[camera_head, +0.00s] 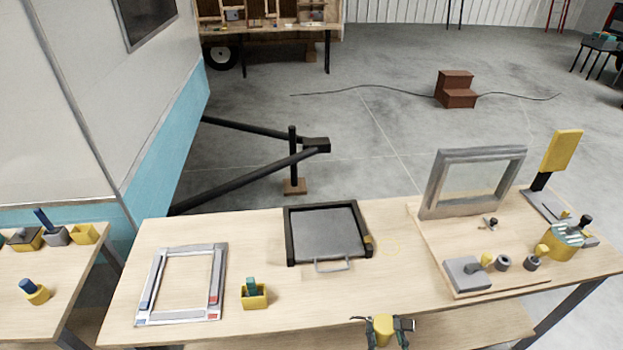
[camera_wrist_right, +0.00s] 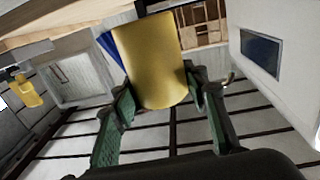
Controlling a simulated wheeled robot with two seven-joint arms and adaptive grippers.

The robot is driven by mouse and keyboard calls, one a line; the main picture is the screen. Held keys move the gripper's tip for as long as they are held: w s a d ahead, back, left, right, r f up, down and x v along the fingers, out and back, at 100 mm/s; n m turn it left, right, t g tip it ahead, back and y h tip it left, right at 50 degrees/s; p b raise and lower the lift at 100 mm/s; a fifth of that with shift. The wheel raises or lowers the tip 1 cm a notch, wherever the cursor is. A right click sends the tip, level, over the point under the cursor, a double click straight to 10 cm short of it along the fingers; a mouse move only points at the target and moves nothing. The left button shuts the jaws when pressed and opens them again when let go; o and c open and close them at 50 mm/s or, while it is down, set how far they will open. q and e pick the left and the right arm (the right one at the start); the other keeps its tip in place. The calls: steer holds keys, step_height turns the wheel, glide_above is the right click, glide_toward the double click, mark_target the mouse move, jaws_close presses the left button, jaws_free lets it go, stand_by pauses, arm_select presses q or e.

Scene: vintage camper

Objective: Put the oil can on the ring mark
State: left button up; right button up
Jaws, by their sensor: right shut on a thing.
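A yellow cylindrical can, which I take to be the oil can (camera_head: 381,332), is at the bottom middle of the head view, by the bench's front edge. My right gripper (camera_head: 386,321) is shut on it, with a finger on each side. In the right wrist view the can (camera_wrist_right: 151,60) is tilted slightly between the green fingers of the gripper (camera_wrist_right: 160,92). The ring mark (camera_head: 386,246) is a thin yellow circle on the bench, just right of the black tray and beyond the can. Nothing stands on the ring. My left gripper is not in view.
A black-framed tray (camera_head: 289,238) with a front handle stands left of the ring. A yellow box (camera_head: 255,301) and a flat frame (camera_head: 219,270) lie further left. An upright grey frame (camera_head: 432,190) and a board with small parts are at right. Bench around the ring is clear.

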steer(key=shift+d, duration=0.1)
steer(key=w+d+r+n+y, duration=0.3)
steer(key=w+d+r+y, duration=0.2)
steer(key=d+r, duration=0.3)
steer(key=shift+w+d+r+g, duration=0.2)
steer(key=shift+w+d+g, duration=0.1)
steer(key=shift+w+d, duration=0.55)
